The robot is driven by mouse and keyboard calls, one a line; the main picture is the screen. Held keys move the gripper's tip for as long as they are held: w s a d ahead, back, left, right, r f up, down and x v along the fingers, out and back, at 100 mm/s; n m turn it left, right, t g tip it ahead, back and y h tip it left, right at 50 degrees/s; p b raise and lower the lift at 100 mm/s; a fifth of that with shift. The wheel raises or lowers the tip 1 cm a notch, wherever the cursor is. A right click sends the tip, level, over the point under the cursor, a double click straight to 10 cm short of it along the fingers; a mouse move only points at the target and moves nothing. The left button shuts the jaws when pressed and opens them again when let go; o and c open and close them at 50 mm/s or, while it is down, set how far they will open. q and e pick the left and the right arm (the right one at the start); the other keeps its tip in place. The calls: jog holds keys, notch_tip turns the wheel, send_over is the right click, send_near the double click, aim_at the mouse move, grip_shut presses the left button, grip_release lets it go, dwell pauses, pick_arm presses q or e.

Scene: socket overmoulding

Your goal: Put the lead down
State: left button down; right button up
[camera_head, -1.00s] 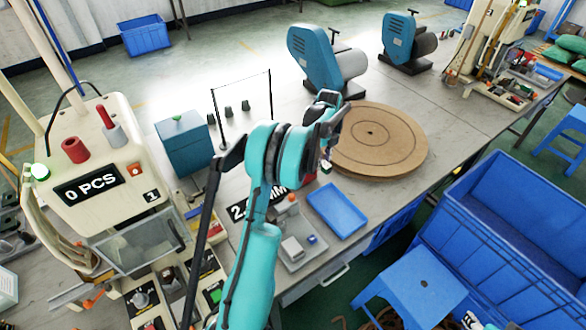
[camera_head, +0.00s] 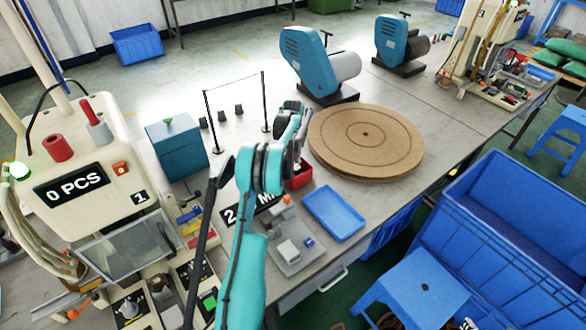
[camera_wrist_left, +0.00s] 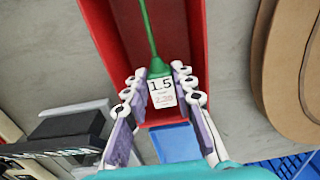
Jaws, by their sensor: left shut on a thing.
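The lead shows in the left wrist view as a green cable with a green end (camera_wrist_left: 158,68) and a white tag (camera_wrist_left: 162,93) reading 1.5. My left gripper (camera_wrist_left: 161,82) is shut on it near the tag. A long red tray (camera_wrist_left: 188,28) lies beneath, and the cable runs along over its inside. I cannot tell whether the lead touches the tray floor. In the head view my left gripper (camera_head: 296,148) is above the red tray (camera_head: 302,179), mostly hiding it; the lead is not discernible there. My right gripper is not in view.
A round brown board (camera_head: 366,140) lies close to the right of the red tray. A blue tray (camera_head: 334,212) is in front. A teal box (camera_head: 177,150) and a thin black stand (camera_head: 208,122) are to the left. Blue motors (camera_head: 308,62) stand behind.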

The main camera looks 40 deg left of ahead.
pick_arm(q)
notch_tip(320, 180, down, 2)
jog(key=shift+r, duration=0.1)
jog(key=shift+f+b, duration=0.55)
jog(key=shift+f, duration=0.05)
jog(key=c, duration=1.3)
grip_release()
jog(key=shift+o, duration=0.2)
